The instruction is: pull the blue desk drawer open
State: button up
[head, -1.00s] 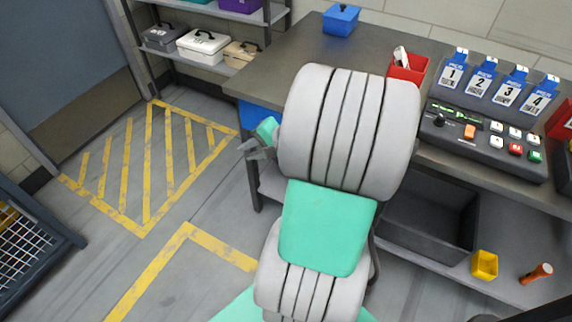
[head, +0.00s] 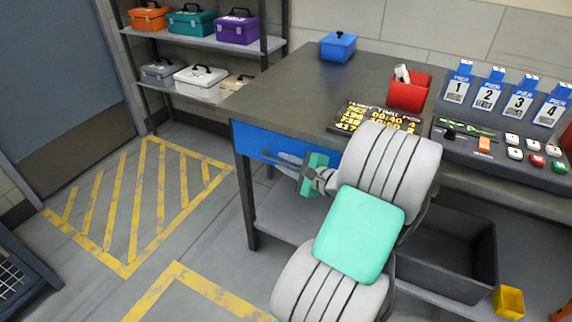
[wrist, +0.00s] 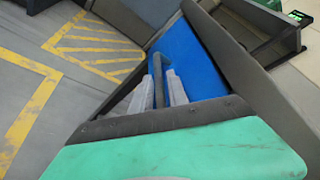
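The blue desk drawer (head: 258,143) is set under the desk top at its left end. Its front looks about flush with the desk. A grey bar handle (head: 279,158) stands out from the drawer front. My gripper (head: 303,170) is at the right part of the handle. In the wrist view, the blue drawer front (wrist: 200,62) lies beyond the fingers. The handle bar (wrist: 157,76) runs between the two grey fingers of my gripper (wrist: 159,95), with little gap on either side. The fingers look shut on it. My arm hides the right end of the drawer.
On the desk top (head: 300,90) are a blue box (head: 338,47), a red bin (head: 409,92) and a control panel (head: 500,145). A dark bin (head: 450,250) sits on the lower shelf. The striped floor (head: 135,205) left of the desk is clear.

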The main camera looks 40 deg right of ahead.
jog(key=shift+c, duration=0.3)
grip_shut()
dwell(1.1)
